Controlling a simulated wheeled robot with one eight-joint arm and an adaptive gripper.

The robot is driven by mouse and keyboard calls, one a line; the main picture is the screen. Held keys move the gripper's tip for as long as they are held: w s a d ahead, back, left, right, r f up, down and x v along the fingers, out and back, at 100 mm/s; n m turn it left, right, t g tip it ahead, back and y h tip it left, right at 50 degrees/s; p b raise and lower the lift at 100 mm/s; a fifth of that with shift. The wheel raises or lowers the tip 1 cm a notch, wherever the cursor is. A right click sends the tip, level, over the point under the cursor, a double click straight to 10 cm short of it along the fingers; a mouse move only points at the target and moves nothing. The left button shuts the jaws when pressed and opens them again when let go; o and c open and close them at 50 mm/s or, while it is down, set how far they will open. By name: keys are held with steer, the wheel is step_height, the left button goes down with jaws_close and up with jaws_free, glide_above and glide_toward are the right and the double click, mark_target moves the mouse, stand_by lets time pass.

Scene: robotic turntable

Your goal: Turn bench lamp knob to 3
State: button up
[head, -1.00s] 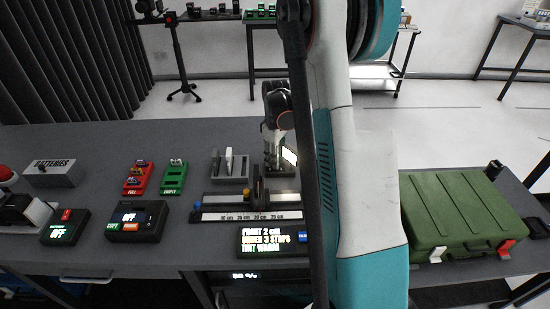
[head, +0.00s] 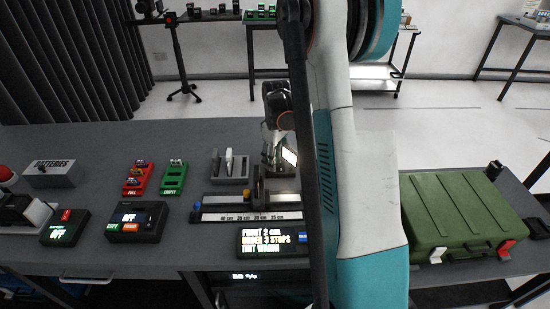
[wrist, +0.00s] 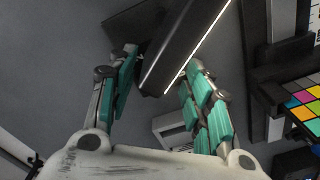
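In the wrist view a dark, bar-shaped lamp head (wrist: 184,42) with bright lit edges runs from the top down to between my fingers. My gripper (wrist: 160,62) has two teal-padded fingers spread apart, one to each side of the bar's near end. I cannot tell whether either finger touches it. No knob or number marks can be made out. In the head view my gripper end (head: 274,135) is at the back of the bench, partly hidden by my arm, beside a bright lit panel (head: 289,157).
A display (head: 272,241) reads "FRONT 2 cm", "UNDER 3 STOPS", "TINT WARM". A scaled rail (head: 247,216) lies behind it. A green case (head: 460,215) stands right; red (head: 137,179) and green (head: 173,178) battery trays stand left. A colour chart (wrist: 304,97) is at the wrist view's right.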

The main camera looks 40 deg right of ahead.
step_height(320, 180, up, 12)
stand_by(0.6)
steer(key=shift+d, duration=0.1)
